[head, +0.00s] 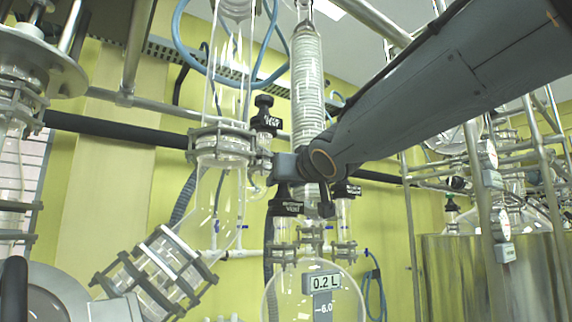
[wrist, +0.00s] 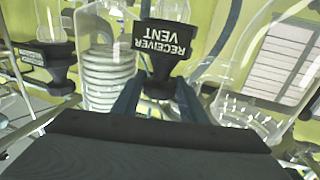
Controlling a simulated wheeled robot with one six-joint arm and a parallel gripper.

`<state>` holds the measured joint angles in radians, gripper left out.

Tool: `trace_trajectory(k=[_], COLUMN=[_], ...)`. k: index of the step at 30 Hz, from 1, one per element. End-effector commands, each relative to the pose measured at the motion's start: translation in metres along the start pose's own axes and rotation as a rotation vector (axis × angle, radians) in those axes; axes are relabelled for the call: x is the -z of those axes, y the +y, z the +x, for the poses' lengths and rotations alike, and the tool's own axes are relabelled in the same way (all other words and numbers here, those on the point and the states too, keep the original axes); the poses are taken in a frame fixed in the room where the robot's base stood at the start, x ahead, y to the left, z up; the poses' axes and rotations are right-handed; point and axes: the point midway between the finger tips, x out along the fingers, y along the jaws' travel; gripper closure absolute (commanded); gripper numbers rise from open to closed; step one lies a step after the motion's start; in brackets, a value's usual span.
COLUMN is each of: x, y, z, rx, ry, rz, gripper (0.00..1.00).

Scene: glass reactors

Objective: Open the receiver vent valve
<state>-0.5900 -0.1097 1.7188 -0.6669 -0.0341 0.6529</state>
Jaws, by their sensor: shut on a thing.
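The receiver vent valve has a black handle with a white label (head: 285,208), standing upright above the glass receiver. In the wrist view its label, reading RECEIVER VENT, appears upside down (wrist: 163,42). My gripper (wrist: 158,92) has its two fingers on either side of the handle's narrower stem and is shut on it. In the head view my gripper (head: 284,180) sits at the top of this handle, and my arm reaches in from the upper right. The contact is partly hidden there by the gripper body. The valve's inside is not visible.
Another black labelled valve handle (head: 265,118) stands up and left, and one (head: 347,190) close to the right. The glass receiver (head: 345,295) with a 0.2 L display (head: 323,282) is below. A coiled glass condenser (head: 306,75) rises behind. Glassware crowds the gripper.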

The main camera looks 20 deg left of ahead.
Motion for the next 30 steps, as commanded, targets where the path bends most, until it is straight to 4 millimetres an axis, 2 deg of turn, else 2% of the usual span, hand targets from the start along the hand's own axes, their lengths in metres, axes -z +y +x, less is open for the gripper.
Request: trace_trajectory(k=[2,30], x=[0.002,0.007], y=[-0.004,0.008], z=[0.001,-0.005], rx=[0.017,0.153], ry=[-0.003,0.016], rz=[0.004,0.005], gripper=[0.83,0.84])
